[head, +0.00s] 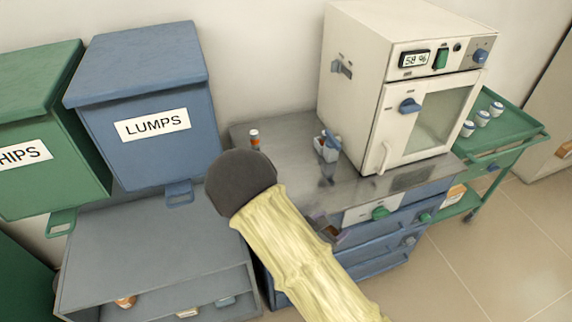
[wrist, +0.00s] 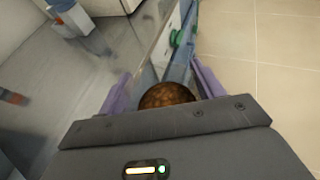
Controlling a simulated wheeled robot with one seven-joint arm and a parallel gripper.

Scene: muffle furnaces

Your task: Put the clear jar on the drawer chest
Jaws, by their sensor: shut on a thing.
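The drawer chest (head: 290,125) is blue with a bare metal top and drawers with knobs below. A large cream oven stands on its right part. My gripper (wrist: 165,88) shows in the wrist view with its two purple fingers on either side of a round brown thing (wrist: 167,96), which I take to be the jar seen from above. Its walls are hidden by my gripper body. In the head view my yellow-sleeved arm hides most of the gripper, near the chest's front edge. I cannot tell the jar's height over the chest.
The cream oven (head: 350,100) blocks the right of the top. A grey shelf unit (head: 150,245) with bins above is left; a green cart (head: 510,125) is right.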

